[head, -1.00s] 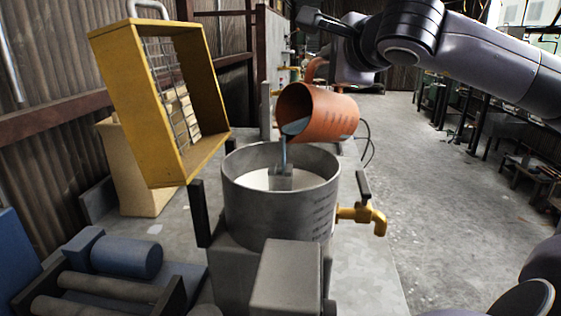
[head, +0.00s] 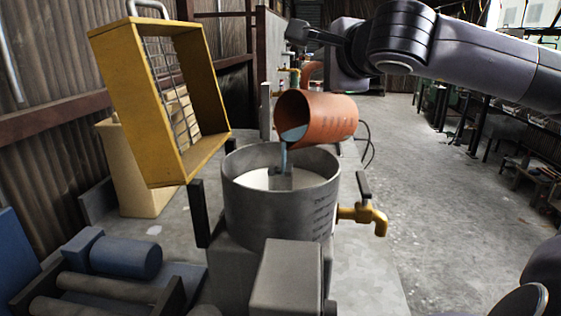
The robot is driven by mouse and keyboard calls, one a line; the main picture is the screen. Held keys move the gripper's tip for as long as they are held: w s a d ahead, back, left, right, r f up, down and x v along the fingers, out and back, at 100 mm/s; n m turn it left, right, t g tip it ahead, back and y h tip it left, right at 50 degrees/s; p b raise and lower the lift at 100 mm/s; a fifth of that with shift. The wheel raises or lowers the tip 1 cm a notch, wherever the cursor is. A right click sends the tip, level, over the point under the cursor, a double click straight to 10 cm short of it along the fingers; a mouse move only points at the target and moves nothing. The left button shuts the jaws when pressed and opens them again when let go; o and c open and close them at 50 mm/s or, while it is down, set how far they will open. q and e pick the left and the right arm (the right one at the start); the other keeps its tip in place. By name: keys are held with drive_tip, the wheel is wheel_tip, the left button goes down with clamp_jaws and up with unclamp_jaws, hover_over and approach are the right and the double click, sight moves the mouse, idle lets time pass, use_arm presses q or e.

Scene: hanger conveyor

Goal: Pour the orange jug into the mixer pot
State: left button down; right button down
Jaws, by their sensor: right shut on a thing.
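The orange jug (head: 330,118) lies tipped on its side above the mixer pot (head: 278,210), mouth to the left. Grey-blue liquid (head: 293,133) shows at its lip and a thin stream (head: 283,158) falls into the pot. The pot is a grey open cylinder with pale content and a grey block-like part inside. My right gripper (head: 318,74) is shut on the jug's handle (head: 309,72), behind and above the jug; its fingers are mostly hidden by my wrist and the jug. My left gripper is not in view.
A brass tap (head: 365,213) with a dark lever sticks out to the pot's right. A tilted yellow frame (head: 213,100) with a wire grid stands close on the left. Blue and grey rollers (head: 125,256) lie at lower left. Open floor lies to the right.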

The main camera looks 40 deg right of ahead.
drive_tip(key=shift+a, duration=0.1)
drive_tip(key=shift+a+f+n+b, duration=0.3)
drive_tip(key=shift+a+b, duration=0.1)
drive_tip(key=shift+b, duration=0.1)
drive_tip(key=shift+w+a, duration=0.1)
drive_tip(key=shift+a, duration=0.05)
drive_tip(key=shift+a+f+h, duration=0.1)
drive_tip(key=shift+h, duration=0.2)
idle(0.5)
drive_tip(key=shift+a+n+b, duration=0.55)
drive_tip(key=shift+n+b, duration=0.05)
drive_tip(key=shift+t, duration=0.3)
idle(0.3)
drive_tip(key=d+m, duration=0.1)
drive_tip(key=d+r+m+y, duration=0.1)
drive_tip(key=d, duration=0.1)
drive_tip(key=d+m+g, duration=0.1)
drive_tip(key=d, duration=0.1)
drive_tip(key=shift+s+d+r+m+y, duration=0.1)
drive_tip(key=shift+s+r+m+y, duration=0.2)
drive_tip(key=shift+y, duration=0.1)
